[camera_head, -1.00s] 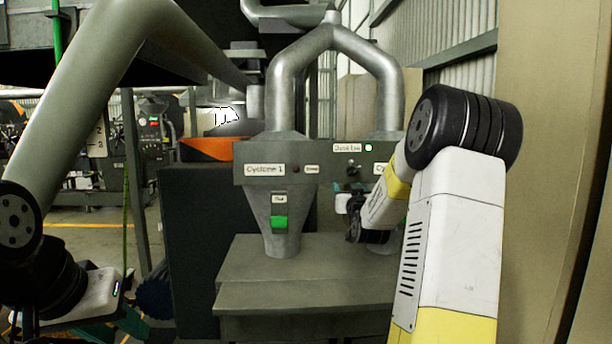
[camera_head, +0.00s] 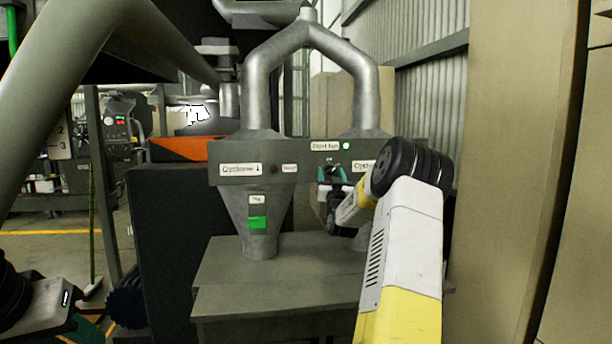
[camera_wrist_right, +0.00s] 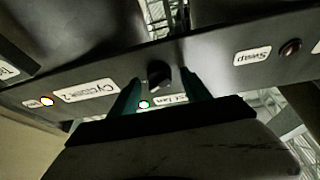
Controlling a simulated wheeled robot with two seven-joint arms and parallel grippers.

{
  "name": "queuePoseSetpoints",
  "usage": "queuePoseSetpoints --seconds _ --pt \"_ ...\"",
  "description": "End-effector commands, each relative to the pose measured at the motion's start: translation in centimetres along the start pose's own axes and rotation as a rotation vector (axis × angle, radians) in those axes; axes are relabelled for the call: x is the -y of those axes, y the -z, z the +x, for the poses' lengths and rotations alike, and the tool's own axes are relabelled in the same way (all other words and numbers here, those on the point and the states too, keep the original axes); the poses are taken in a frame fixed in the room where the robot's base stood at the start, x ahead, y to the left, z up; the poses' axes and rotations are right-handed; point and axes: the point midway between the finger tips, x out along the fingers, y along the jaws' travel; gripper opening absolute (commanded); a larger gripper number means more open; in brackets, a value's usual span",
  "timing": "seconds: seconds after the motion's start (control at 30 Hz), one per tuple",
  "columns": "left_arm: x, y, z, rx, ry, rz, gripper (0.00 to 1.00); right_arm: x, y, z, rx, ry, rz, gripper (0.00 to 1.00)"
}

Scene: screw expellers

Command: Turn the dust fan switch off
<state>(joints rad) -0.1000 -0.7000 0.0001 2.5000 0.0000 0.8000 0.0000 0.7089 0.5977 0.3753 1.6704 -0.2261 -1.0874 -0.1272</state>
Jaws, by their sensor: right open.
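The dust fan switch is a black knob (camera_wrist_right: 158,74) below the "Dust fan" label (camera_head: 325,146) on the grey panel. A green light (camera_head: 346,146) beside the label is lit. My right gripper (camera_head: 333,174) is up at the panel. In the right wrist view, its teal fingers (camera_wrist_right: 162,88) are apart, one on each side of the knob. I cannot tell whether they touch it. In the head view the gripper partly hides the knob. My left gripper (camera_head: 88,326) shows only in part at the bottom left, and its jaws are unclear.
Two cyclones hang under the panel, the left one (camera_head: 257,215) with a green slide. A grey table (camera_head: 250,270) stands below. A tan wall (camera_head: 520,150) closes off the right side.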

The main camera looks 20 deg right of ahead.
Motion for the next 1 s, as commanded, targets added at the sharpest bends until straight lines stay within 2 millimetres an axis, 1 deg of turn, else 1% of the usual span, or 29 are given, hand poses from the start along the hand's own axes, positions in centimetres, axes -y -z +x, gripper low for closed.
queuePoseSetpoints --seconds 0.2,0.23,0.37,0.4,0.47,0.5,0.77,1.0 --pt "0.00 0.00 0.00 0.000 0.000 0.000 0.36 0.03 0.02 0.08 0.000 0.000 0.000 0.56" --pt "0.00 0.00 0.00 0.000 0.000 0.000 0.36 0.02 0.02 0.08 0.000 0.000 0.000 0.54" --pt "0.00 0.00 0.00 0.000 0.000 0.000 0.36 0.02 0.03 0.07 0.000 0.000 0.000 0.28" --pt "0.00 0.00 0.00 0.000 0.000 0.000 0.36 0.02 0.03 0.06 0.000 0.000 0.000 0.21" --pt "0.00 0.00 0.00 0.000 0.000 0.000 0.36 0.03 0.03 0.06 0.000 0.000 0.000 0.09" --pt "0.00 0.00 0.00 0.000 0.000 0.000 0.36 0.03 0.02 0.06 0.000 0.000 0.000 0.01" --pt "0.00 0.00 0.00 0.000 0.000 0.000 0.36 0.01 0.01 0.05 -0.001 0.008 -0.018 0.00" --pt "0.00 0.00 0.00 0.000 0.000 0.000 0.36 -0.04 -0.02 0.04 -0.009 0.050 -0.117 0.00"
